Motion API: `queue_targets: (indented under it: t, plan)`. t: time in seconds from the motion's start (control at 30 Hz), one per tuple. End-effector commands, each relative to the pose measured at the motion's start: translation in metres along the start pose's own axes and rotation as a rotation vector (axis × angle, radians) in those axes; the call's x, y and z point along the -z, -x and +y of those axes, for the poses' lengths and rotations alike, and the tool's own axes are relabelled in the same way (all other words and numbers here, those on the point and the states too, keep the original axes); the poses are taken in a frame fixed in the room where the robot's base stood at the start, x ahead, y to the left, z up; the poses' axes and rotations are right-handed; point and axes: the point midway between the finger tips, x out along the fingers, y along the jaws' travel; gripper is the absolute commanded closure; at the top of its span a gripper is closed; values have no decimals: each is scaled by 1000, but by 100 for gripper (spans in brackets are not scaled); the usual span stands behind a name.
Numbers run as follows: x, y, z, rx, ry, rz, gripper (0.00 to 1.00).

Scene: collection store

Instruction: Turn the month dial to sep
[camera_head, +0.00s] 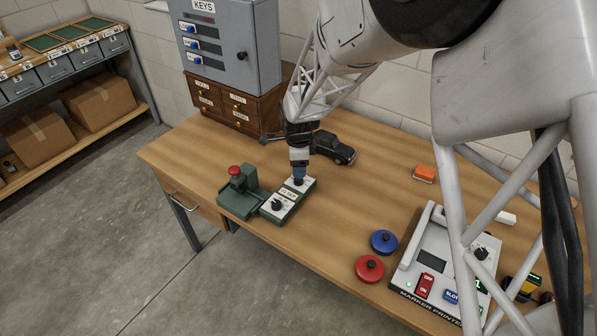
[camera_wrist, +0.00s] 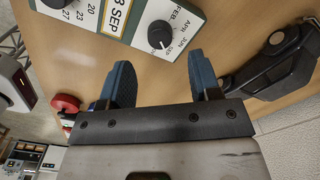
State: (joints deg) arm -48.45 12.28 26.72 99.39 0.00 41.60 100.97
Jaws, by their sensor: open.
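The date stamp unit (camera_head: 290,198) is a green box with a pale top face and two black knobs, standing on the wooden table. The month dial (camera_wrist: 160,35) is a black knob ringed by month labels such as FEB, APR and JUN. A window beside it (camera_wrist: 116,14) reads SEP after a partly cut-off digit. My gripper (camera_head: 299,177) points down over the unit's far end and hides the month dial in the head view. In the wrist view its blue fingers (camera_wrist: 163,75) are spread and empty, with the knob ahead of the gap between them.
A green press with a red knob (camera_head: 235,171) stands left of the unit. A black toy car (camera_head: 333,147) is close behind my gripper. A day dial (camera_head: 277,204) sits at the unit's near end. The marker printer (camera_head: 432,262) stands at right.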

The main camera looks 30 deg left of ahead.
Motion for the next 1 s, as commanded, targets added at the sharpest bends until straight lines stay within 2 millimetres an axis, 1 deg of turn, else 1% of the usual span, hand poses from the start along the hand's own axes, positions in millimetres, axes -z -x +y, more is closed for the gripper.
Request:
queue_targets:
  t: [0.03,0.1,0.23,0.87,1.0]
  plan:
    - [0,7,0,1,0,0,43]
    - [0,14,0,2,0,0,43]
    - [0,21,0,2,0,0,43]
    - [0,23,0,1,0,0,43]
    - [6,27,1,3,6,0,43]
